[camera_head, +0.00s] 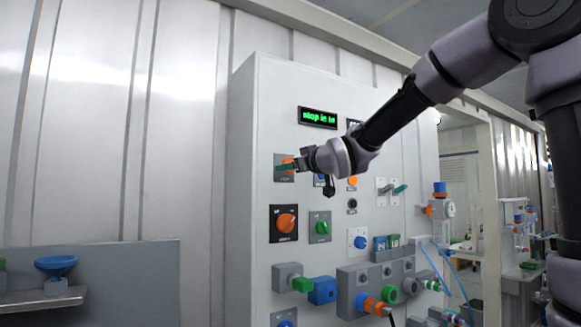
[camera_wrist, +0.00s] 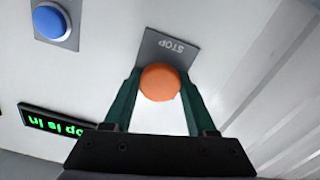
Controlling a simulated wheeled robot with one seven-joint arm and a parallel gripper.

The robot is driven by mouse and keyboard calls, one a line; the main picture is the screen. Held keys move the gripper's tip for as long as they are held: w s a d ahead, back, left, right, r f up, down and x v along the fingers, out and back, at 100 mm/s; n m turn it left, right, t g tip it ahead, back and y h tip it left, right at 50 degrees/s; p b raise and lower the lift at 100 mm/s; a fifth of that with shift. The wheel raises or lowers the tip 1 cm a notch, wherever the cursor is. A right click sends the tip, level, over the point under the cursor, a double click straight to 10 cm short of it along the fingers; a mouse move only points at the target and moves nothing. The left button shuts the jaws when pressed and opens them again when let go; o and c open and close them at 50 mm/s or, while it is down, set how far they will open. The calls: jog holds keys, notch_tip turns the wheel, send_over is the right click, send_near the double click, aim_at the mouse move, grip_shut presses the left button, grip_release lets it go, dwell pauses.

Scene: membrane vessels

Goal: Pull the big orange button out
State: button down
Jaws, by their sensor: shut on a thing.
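The big orange button (camera_wrist: 160,82) sits on a grey plate marked STOP (camera_wrist: 168,50) in the wrist view. My gripper (camera_wrist: 160,90) has its two green fingers on either side of the button, shut on it. In the head view my gripper (camera_head: 292,166) is at the upper left of the white panel, and it hides most of the orange button (camera_head: 287,161).
A blue button (camera_wrist: 50,20) is beside the STOP plate. Below my gripper are an orange knob (camera_head: 286,222), a green knob (camera_head: 322,227) and a blue knob (camera_head: 361,242). Pipe fittings (camera_head: 375,287) project from the lower panel. A grey shelf (camera_head: 45,299) is at lower left.

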jog(key=shift+s+d, duration=0.4)
jog(key=shift+s, duration=0.1)
jog(key=shift+c, duration=1)
grip_release()
jog(key=shift+s, duration=0.1)
jog(key=v, duration=1)
jog(key=shift+s+d, duration=0.25)
jog(key=shift+s, duration=0.05)
